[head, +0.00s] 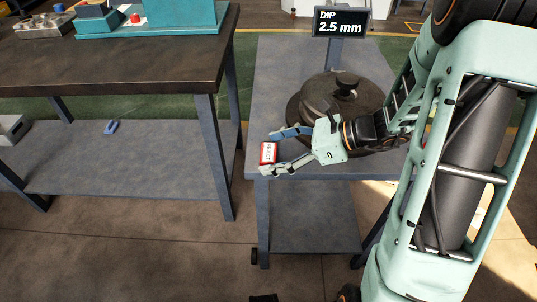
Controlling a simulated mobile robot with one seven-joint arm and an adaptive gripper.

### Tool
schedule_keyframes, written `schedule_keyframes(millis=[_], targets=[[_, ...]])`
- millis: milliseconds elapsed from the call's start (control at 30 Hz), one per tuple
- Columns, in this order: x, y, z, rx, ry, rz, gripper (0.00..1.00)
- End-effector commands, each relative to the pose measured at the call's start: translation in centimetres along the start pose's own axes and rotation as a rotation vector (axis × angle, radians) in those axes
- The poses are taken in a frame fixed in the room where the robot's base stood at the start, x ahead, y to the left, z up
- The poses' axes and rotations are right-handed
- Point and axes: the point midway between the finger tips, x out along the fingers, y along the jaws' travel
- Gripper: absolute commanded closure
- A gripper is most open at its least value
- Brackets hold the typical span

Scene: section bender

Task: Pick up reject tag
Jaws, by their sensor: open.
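The reject tag (267,152) is a small red piece with a white printed face. It is at the front left corner of the grey side table (272,85). My gripper (274,153) reaches in from the right with its fingers spread open. One fingertip is just behind the tag and the other just in front of it. I cannot tell whether either finger touches the tag, or whether the tag rests fully on the tabletop.
A dark round stacked piece with a knob (325,95) stands on the side table, partly behind my wrist. A display reading "DIP 2.5 mm" (341,22) rises behind it. A dark-topped workbench (120,60) stands left; a blue object (111,127) lies on its lower shelf.

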Motion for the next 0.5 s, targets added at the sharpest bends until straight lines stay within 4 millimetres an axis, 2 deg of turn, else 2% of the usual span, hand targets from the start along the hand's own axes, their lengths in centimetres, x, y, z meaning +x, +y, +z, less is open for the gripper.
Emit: schedule_keyframes(millis=[67,433,500], targets=[[-0.02,0.0,0.01,0.0,0.0,0.0,0.31],[-0.05,-0.01,0.02,0.0,0.0,0.0,0.72],[-0.05,-0.02,0.04,0.0,-0.001,0.0,0.72]])
